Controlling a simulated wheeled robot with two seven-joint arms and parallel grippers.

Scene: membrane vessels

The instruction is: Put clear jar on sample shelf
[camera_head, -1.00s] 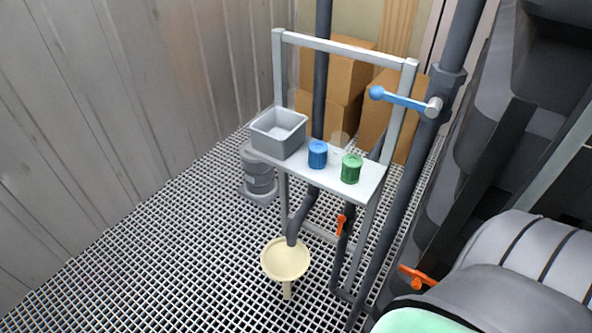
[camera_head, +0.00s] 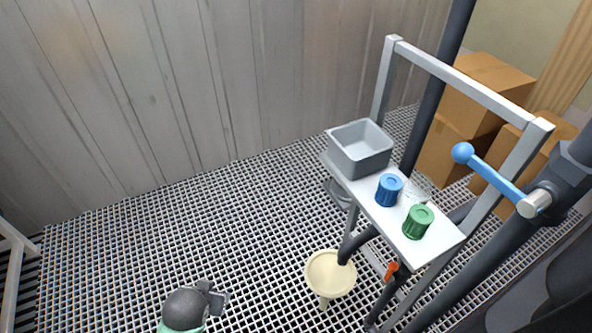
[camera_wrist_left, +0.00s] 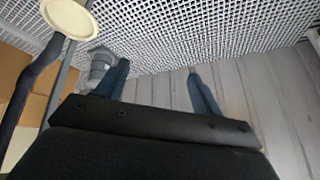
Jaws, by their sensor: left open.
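The clear jar (camera_head: 418,191) is faint and see-through; it stands on the pale shelf (camera_head: 447,241), partly hidden behind the green jar (camera_head: 417,222). The blue jar (camera_head: 389,190) stands just left of it. I cannot tell whether this shelf is the sample shelf. My left gripper (camera_wrist_left: 160,73) shows in the left wrist view with two dark blue fingers apart and nothing between them. Part of my left arm shows at the bottom of the head view, well left of the shelf. My right gripper is not in view.
A grey open bin (camera_head: 360,150) sits at the shelf's left end. A blue-knobbed lever (camera_head: 490,176) juts out over its right side. A cream funnel (camera_head: 330,274) and an orange valve handle (camera_head: 391,271) are below. Cardboard boxes (camera_head: 485,95) stand behind. Grating floor at left is clear.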

